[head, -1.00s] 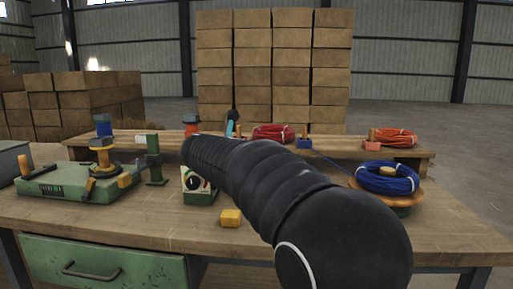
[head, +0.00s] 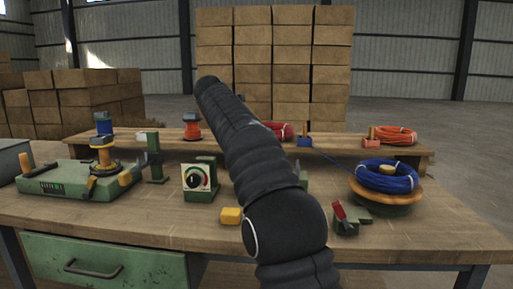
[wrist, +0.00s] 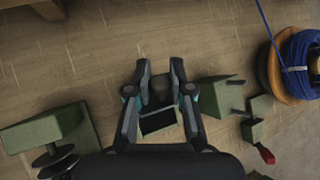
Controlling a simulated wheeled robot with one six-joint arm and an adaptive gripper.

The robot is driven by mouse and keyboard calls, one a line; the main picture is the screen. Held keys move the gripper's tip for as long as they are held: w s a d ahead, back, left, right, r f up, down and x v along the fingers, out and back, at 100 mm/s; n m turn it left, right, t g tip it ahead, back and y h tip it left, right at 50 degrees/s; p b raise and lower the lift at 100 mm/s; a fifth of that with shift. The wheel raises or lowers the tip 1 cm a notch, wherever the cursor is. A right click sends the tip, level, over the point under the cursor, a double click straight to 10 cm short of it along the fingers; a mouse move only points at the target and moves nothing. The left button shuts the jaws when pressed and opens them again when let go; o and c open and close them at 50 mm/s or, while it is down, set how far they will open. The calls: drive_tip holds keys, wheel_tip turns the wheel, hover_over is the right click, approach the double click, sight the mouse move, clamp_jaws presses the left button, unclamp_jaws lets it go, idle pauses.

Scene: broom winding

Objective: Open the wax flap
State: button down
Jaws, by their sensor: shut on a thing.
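My gripper (wrist: 160,72) is in the middle of the wrist view, above the bench. Its two fingers stand a little apart, on either side of a small dark round part (wrist: 160,91), which looks like the knob of the wax flap. A dark, box-like piece with a pale green edge (wrist: 158,123) lies just below it, between the fingers' bases; it seems to be the wax box with its flap. How far the flap is raised cannot be told. In the head view my arm hides the gripper and most of this box; a green bit (head: 303,174) shows beside the arm.
A green dial box (head: 199,180) and a yellow block (head: 231,215) stand left of my arm. A green tool with a red lever (head: 346,216) and a blue wire coil (head: 387,177) on an orange spool are to the right. A raised shelf (head: 345,147) runs behind.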

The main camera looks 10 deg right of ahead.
drive_tip(key=shift+w+d, duration=0.1)
drive_tip(key=shift+d, duration=0.05)
idle(0.5)
drive_tip(key=c, duration=1.1)
unclamp_jaws()
drive_tip(key=shift+d, duration=0.2)
drive_tip(key=shift+a, duration=0.25)
drive_tip(key=shift+v, duration=3.7)
drive_tip(key=shift+r, duration=0.1)
